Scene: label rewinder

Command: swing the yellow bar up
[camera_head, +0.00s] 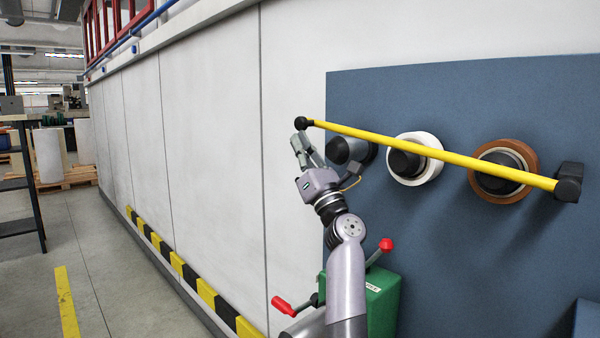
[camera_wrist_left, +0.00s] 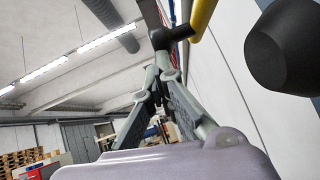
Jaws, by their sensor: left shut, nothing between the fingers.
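The yellow bar (camera_head: 440,155) runs across the front of the blue panel, sloping slightly down from its black left end cap (camera_head: 304,123) to the black block (camera_head: 568,182) at the right. My left gripper (camera_head: 301,133) is shut and empty, its fingertips just below the left end cap. In the left wrist view the gripper (camera_wrist_left: 158,72) is close under the black cap (camera_wrist_left: 170,36) and the yellow bar (camera_wrist_left: 202,18); I cannot tell whether they touch. My right gripper is not in view.
Behind the bar, the blue panel (camera_head: 450,95) carries a dark spindle (camera_head: 340,150), a white roll (camera_head: 430,168) and a brown-rimmed roll (camera_head: 528,160). Below is a green box (camera_head: 383,305) with red-knobbed levers (camera_head: 386,244). Open floor (camera_head: 110,260) lies at left.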

